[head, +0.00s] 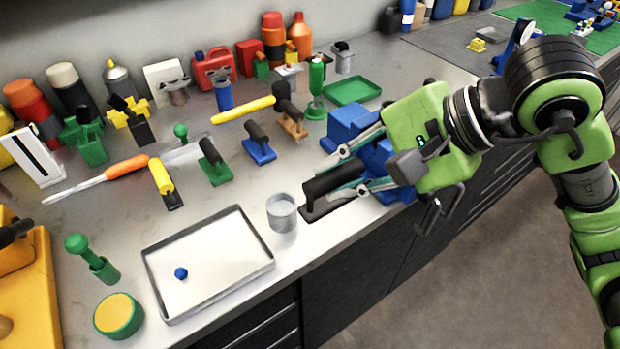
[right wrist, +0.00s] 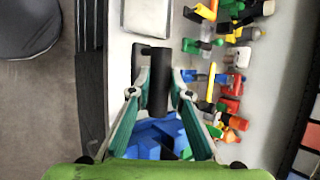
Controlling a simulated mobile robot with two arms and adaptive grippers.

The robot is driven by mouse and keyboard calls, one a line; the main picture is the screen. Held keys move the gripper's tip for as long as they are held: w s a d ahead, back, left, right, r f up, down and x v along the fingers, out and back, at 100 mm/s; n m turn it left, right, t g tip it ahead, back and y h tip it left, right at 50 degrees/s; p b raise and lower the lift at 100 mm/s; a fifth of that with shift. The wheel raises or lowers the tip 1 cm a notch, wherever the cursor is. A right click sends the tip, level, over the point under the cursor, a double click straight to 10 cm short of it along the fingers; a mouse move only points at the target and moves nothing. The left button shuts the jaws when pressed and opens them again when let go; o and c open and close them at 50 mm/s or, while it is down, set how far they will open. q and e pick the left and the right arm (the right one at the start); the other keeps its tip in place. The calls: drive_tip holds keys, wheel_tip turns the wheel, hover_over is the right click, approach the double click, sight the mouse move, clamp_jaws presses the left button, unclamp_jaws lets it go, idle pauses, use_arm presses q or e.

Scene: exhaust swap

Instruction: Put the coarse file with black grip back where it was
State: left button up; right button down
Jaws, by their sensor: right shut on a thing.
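The coarse file with black grip (head: 334,181) is between the fingers of my right gripper (head: 355,177) at the front edge of the bench. The fingers are shut on its black handle. A dark flat part shows just below the handle; I cannot tell whether it touches the bench. In the right wrist view the black grip (right wrist: 158,82) stands between the two fingertips (right wrist: 158,90). My left gripper is not in view.
A metal cup (head: 282,213) and a shallow tray (head: 207,262) with a small blue ball stand left of the file. Blue blocks (head: 350,124) sit behind the gripper. Handled tools on blue (head: 260,152) and green (head: 215,172) bases stand farther back.

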drive_tip(key=w+f+p, duration=0.2)
drive_tip(key=w+f, duration=0.1)
drive_tip(key=w, duration=0.1)
drive_tip(key=w+a+f+p, duration=0.1)
drive_tip(key=w+f+p, duration=0.1)
drive_tip(key=w+f, duration=0.2)
drive_tip(key=w+a+f+p, duration=0.1)
drive_tip(key=w+f+p, duration=0.1)
drive_tip(key=w+f, duration=0.2)
drive_tip(key=shift+w+f, duration=0.2)
drive_tip(key=shift+f, duration=0.5)
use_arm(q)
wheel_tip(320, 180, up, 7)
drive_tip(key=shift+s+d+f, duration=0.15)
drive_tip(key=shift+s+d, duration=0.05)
use_arm(e)
drive_tip(key=shift+f, duration=0.1)
drive_tip(key=shift+f, duration=0.15)
drive_tip(key=c, duration=1.9)
unclamp_jaws()
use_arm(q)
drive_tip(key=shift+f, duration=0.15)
